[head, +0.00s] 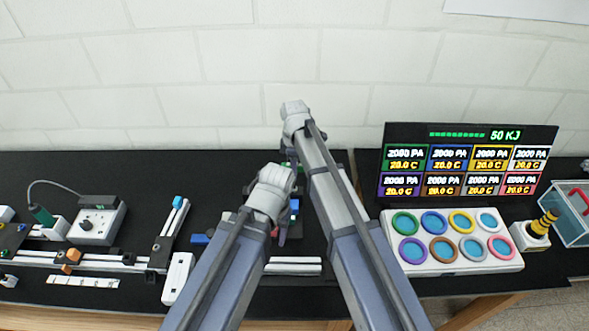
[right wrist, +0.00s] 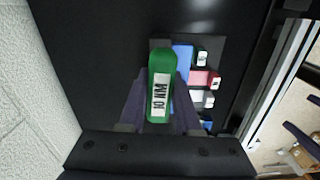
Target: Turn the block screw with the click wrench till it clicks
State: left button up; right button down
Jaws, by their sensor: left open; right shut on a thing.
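A green wrench handle (right wrist: 160,85) with a white label reading "10 NM" is in the right wrist view. My right gripper (right wrist: 161,98) is shut on it, with a dark finger on each side. The handle hides the wrench's far end. In the head view my right arm and hand cover most of this spot. My left gripper (head: 281,235) is open in the head view, low over the middle of the table. An extrusion frame (head: 100,262) with dark blocks and an orange block (head: 73,255) lies at the left. I cannot make out the block screw.
Blue, red (right wrist: 203,79) and white handles stand in a row beside the green one. A panel reading "50 KJ" (head: 467,160) stands behind a white board of coloured rings (head: 452,262) at the right. A grey box (head: 97,222) sits at the left.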

jog(key=shift+f, duration=0.15)
jog(key=shift+m, duration=0.8)
jog(key=shift+m, duration=0.8)
jog(key=shift+m, duration=0.6)
